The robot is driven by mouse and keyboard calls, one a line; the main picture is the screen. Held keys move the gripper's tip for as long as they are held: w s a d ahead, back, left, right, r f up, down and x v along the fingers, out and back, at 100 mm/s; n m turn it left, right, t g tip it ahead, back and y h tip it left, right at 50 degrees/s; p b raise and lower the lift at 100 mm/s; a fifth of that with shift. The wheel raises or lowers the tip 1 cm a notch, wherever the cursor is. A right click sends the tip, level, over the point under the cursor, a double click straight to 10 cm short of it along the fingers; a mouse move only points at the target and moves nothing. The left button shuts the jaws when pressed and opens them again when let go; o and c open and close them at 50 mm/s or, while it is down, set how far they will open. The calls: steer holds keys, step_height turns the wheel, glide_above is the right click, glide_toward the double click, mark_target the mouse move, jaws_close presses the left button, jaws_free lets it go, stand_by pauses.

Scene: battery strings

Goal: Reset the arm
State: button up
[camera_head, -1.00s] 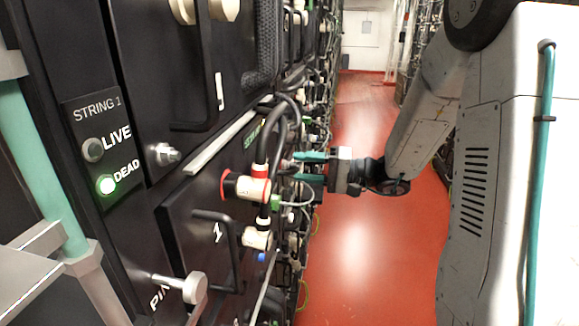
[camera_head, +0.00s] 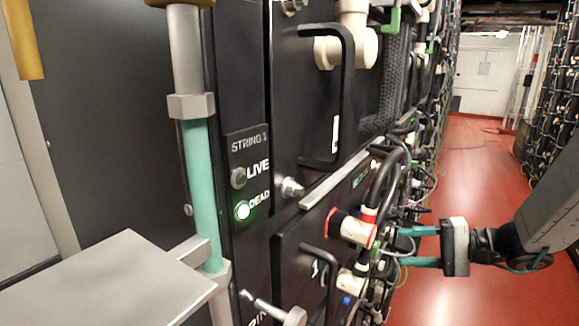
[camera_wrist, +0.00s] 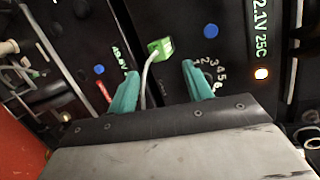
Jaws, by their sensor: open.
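My gripper (camera_head: 418,246) is at the right in the head view, with its two teal fingers pointing left toward the battery rack. The fingers are apart and I see nothing held between them. In the wrist view my gripper (camera_wrist: 162,88) faces a black module front. A green connector (camera_wrist: 160,48) with a grey cable is ahead, and the cable runs down between the fingers in the picture. I cannot tell whether the fingers touch the cable. My arm reaches in from the right edge of the head view.
The battery rack (camera_head: 310,235) fills the middle, with black handles, thick cables and a red-ringed connector (camera_head: 350,228). The STRING 1 panel (camera_head: 247,175) has its DEAD lamp lit green. A grey shelf (camera_head: 115,285) is at lower left. The red aisle floor (camera_head: 470,190) is open.

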steer(key=s+a+n+g+h, duration=0.1)
steer(key=s+a+g+h, duration=0.2)
steer(key=s, duration=0.4)
steer(key=s+a+n+g+h, duration=0.1)
steer(key=s+g+h, duration=0.25)
steer(key=s, duration=0.35)
steer(key=s+d+r+n+t+h, duration=0.2)
steer(key=s+d+r+n+h, duration=0.1)
steer(key=s+r+h, duration=0.3)
steer(key=s+n+h, duration=0.1)
steer(key=s+h, duration=0.1)
steer(key=s, duration=0.2)
steer(key=shift+s+r, duration=0.15)
